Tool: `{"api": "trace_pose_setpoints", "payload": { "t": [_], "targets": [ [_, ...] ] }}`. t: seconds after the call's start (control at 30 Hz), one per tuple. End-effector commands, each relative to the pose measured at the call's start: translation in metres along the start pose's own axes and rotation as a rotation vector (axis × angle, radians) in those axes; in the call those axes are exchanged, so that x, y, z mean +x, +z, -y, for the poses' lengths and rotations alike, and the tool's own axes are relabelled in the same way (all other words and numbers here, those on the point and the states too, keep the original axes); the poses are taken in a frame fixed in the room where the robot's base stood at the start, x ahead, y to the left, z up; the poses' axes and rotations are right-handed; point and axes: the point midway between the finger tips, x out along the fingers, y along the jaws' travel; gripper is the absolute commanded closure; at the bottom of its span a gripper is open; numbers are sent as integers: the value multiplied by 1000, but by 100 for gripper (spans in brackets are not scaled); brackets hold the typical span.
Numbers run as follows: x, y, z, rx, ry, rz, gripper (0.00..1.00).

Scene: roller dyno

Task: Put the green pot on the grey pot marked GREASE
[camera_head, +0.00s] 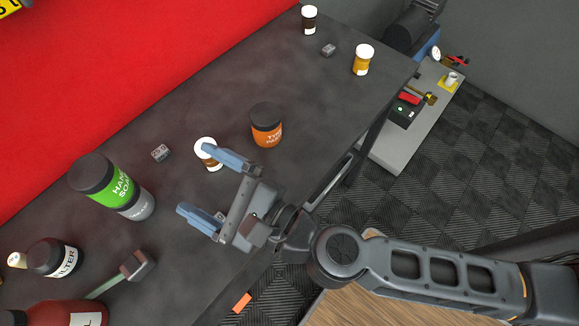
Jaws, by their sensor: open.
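The green pot (113,188), with a dark lid and white lettering that seems to read HAND SOAP, is upright on top of a grey pot (140,209), in line with it. Only the lower part of the grey pot shows, and its label is too small to read surely. My gripper (193,178) is open and empty, with its two blue fingers pointing left toward the pots. It is to the right of the stack and apart from it.
A white-lidded jar (207,147) stands partly behind my upper finger. An orange pot (267,131) stands beyond it. A small grey block (161,153), a dark FILTER jar (54,258) and a hammer-like tool (132,268) are on the dark bench (190,95). Its far middle is clear.

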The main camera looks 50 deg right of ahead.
Motion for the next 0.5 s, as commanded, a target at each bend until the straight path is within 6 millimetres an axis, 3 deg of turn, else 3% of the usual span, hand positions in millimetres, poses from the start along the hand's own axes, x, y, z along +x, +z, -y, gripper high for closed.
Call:
{"api": "trace_pose_setpoints", "payload": {
  "t": [0.03,0.2,0.5],
  "targets": [
    [-21,-12,14,-167,-21,-25,5],
    [-80,-28,50,-758,-39,-84,5],
    [-178,-30,81,-1774,128,-169,5]
  ]
}}
